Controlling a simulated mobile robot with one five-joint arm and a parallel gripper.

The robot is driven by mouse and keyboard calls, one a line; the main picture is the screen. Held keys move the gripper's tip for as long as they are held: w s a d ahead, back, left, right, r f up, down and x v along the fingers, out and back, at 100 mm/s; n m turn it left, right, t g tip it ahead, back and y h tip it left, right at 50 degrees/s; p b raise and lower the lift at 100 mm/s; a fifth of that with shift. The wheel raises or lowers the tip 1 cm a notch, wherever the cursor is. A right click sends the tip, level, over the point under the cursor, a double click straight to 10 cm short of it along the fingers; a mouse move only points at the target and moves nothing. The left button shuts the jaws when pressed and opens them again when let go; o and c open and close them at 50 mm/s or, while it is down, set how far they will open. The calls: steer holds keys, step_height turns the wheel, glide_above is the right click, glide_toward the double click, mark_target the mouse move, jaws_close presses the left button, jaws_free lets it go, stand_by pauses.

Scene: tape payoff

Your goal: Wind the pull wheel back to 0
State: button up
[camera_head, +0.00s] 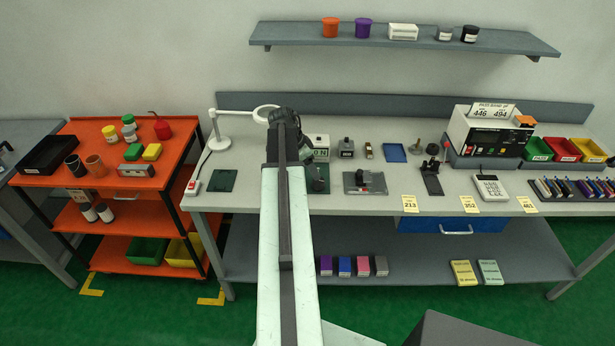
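A white and black bench machine (462,131) stands at the right of the bench, with a card reading "PASS BAND gf 446 494" on top. I cannot tell which part is the pull wheel, and no 0 mark is readable. My arm reaches up from the bottom centre to the bench, left of the machine and well apart from it. My gripper (303,153) is dark and small at the arm's far end, near a white box marked "ON" (320,142); its fingers are not clear.
Small fixtures (365,183) and a dark stand (432,180) stand between my arm and the machine. A keypad (490,187), bins (562,148) and a marker rack (570,188) are at the right. A lamp (217,130) and an orange cart (100,178) are at left.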

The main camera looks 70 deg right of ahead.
mark_target(318, 183)
steer(key=b+x, duration=0.7)
steer(key=x, duration=0.1)
steer(key=shift+s+d+r, duration=0.1)
